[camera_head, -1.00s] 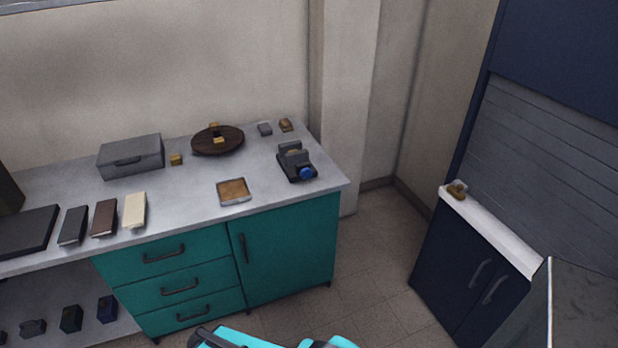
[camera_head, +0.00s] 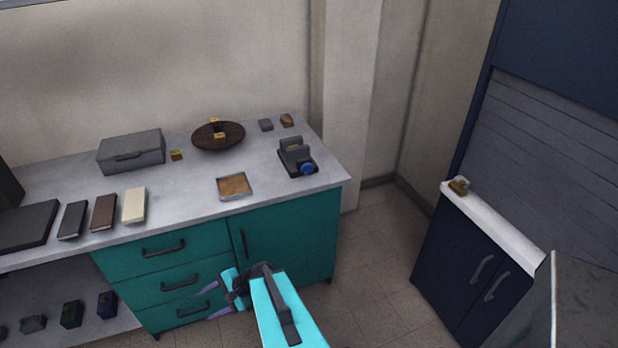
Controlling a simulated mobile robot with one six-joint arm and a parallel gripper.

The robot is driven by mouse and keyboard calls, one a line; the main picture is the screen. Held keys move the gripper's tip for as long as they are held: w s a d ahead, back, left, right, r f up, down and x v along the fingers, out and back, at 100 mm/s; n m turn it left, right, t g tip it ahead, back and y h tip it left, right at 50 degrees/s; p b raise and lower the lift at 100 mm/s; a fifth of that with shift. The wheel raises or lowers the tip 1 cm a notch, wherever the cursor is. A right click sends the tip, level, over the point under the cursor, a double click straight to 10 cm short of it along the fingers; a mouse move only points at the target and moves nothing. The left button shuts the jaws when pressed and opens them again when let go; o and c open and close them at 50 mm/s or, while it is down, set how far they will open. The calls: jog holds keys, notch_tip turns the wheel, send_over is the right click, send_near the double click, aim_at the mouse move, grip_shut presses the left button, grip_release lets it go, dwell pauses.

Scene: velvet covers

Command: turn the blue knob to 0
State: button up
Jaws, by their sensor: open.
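The blue knob (camera_head: 307,168) is on the front of a small dark device (camera_head: 290,160) near the right end of the grey counter. Its markings are too small to read. My gripper (camera_head: 207,300) is open and empty. It shows in front of the teal drawers, lower in the picture than the countertop and to the left of the knob, well apart from it. My cyan arm reaches up from the bottom edge.
A dark blue cabinet (camera_head: 465,270) stands at right.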

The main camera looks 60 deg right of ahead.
jog(key=s+d+r+m+t+h, duration=0.1)
jog(key=d+r+m+t+h, duration=0.4)
jog(key=d, duration=0.8)
jog(key=s+d+r+m+t+h, duration=0.1)
jog(key=d+r+m+h, duration=0.1)
jog(key=d+r+m, duration=0.75)
jog(key=s+d+r+m+h, duration=0.3)
jog(key=s+d, duration=0.4)
jog(key=d, duration=0.4)
jog(key=s+d+r+m+h+b, duration=0.1)
jog(key=s+d+r+m+h, duration=0.3)
jog(key=d, duration=0.7)
jog(key=s+h, duration=0.2)
jog(key=s, duration=0.1)
jog(key=shift+s+r, duration=0.25)
jog(key=shift+r, duration=0.05)
jog(key=shift+w+m, duration=0.15)
jog(key=shift+m, duration=0.1)
jog(key=b+x, duration=0.2)
jog(key=b, duration=0.1)
jog(key=shift+w+d+f, duration=0.1)
jog(key=shift+w+d, duration=0.15)
jog(key=shift+w, duration=0.05)
jog(key=w+b, duration=0.1)
jog(key=b, duration=0.4)
jog(key=shift+w+d+b, duration=0.1)
jog(key=shift+d+b, duration=0.2)
jog(key=shift+d, duration=0.05)
